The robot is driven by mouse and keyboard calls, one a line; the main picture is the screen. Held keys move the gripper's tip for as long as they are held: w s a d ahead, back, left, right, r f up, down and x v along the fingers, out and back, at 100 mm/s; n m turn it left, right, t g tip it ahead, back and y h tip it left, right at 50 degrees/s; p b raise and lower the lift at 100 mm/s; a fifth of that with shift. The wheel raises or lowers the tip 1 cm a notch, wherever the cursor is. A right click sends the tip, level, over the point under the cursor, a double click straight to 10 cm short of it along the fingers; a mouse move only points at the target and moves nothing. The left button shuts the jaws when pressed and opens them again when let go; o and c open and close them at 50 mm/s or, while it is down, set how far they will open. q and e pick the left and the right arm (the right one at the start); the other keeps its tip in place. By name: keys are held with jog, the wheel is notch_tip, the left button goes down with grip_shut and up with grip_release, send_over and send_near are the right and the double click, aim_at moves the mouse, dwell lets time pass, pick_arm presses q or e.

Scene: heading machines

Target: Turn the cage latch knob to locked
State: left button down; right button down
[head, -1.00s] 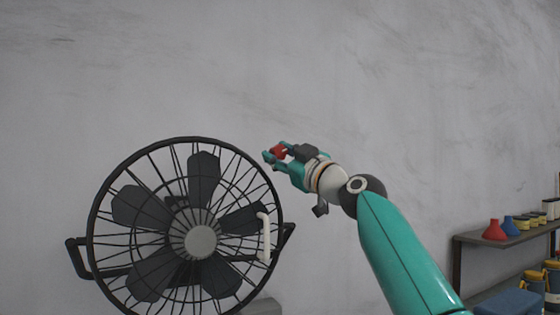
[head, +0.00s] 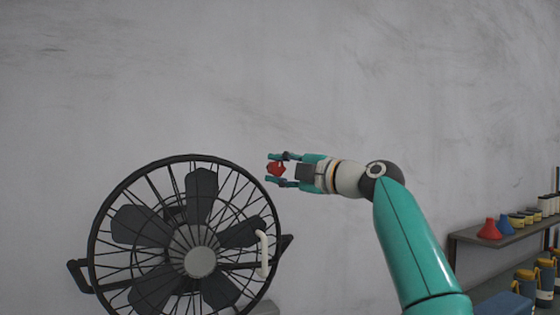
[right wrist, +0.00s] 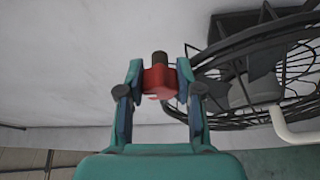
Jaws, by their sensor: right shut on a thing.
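The red knob (head: 276,169) is between the fingers of my right gripper (head: 275,170), just beyond the upper right rim of the black fan cage (head: 125,189) in the head view. In the right wrist view the red knob (right wrist: 158,82) sits between both fingertips, with a short dark stem beyond it. The gripper is shut on it. The cage (right wrist: 225,62) is to the right there. I cannot tell how the stem joins the cage. A white handle (head: 264,254) is on the cage's right side. My left gripper is not in view.
A shelf (head: 510,238) at the right holds a red cone (head: 489,229), a blue cone and several yellow-and-dark containers. Blue-and-yellow containers stand below it. A grey wall (head: 370,80) is behind, with clear room above the cage.

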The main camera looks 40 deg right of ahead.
jog(key=shift+w+a+f+n+g+p, duration=0.15)
jog(key=shift+n+g+p, duration=0.3)
jog(key=shift+n, duration=0.45)
jog(key=shift+f, duration=0.1)
jog(key=c, duration=0.7)
grip_release()
jog(key=shift+c, duration=0.2)
jog(key=shift+r, duration=0.2)
jog(key=shift+s+d, duration=0.2)
jog(key=shift+s, duration=0.65)
jog(key=s, duration=1)
jog(key=shift+s+d, duration=0.15)
jog(key=shift+d, duration=0.15)
jog(key=shift+f, duration=0.15)
